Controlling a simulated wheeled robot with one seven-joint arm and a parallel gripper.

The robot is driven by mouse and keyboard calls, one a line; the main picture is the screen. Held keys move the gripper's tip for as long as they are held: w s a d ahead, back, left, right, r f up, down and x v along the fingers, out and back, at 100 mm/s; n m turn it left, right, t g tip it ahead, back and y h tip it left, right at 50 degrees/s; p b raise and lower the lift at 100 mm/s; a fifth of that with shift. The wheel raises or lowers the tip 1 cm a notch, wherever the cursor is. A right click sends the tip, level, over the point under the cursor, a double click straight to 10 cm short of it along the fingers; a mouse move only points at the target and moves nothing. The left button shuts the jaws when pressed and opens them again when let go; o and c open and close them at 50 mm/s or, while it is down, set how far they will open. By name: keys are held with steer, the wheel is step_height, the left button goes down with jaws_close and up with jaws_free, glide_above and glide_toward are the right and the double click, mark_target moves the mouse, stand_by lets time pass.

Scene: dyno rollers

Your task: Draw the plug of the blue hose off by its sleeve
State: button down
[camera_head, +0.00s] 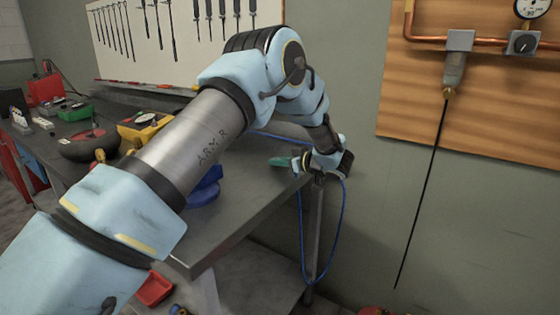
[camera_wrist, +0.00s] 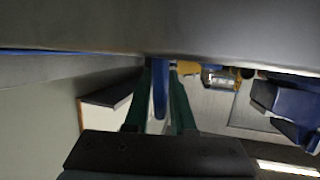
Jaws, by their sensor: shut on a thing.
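My gripper (camera_head: 278,161) is over the far right end of the workbench, its green fingers pointing left. In the wrist view, my gripper (camera_wrist: 160,80) is shut on a blue piece (camera_wrist: 160,92) of the hose between the two fingers. I cannot tell whether this is the plug, the sleeve or plain hose. The blue hose (camera_head: 342,210) hangs in a long loop off the bench end, below and beside my gripper. A blue line of it also shows in the wrist view (camera_wrist: 60,51). The plug and sleeve cannot be made out.
The grey workbench (camera_head: 250,205) lies under my arm. A blue object (camera_head: 205,190) stands on it, partly hidden by my arm. Red, green and yellow items crowd its left part. A copper pipe with a gauge (camera_head: 530,8) and a hanging black line (camera_head: 422,190) are at the right wall.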

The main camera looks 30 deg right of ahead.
steer(key=shift+f, duration=0.2)
steer(key=c, duration=0.7)
jaws_free()
steer(key=shift+s, duration=0.1)
steer(key=b+v, duration=0.2)
steer(key=v, duration=0.8)
steer(key=shift+s+d+r+b, duration=0.15)
steer(key=shift+s+r+b, duration=0.05)
steer(key=shift+s+b, duration=0.1)
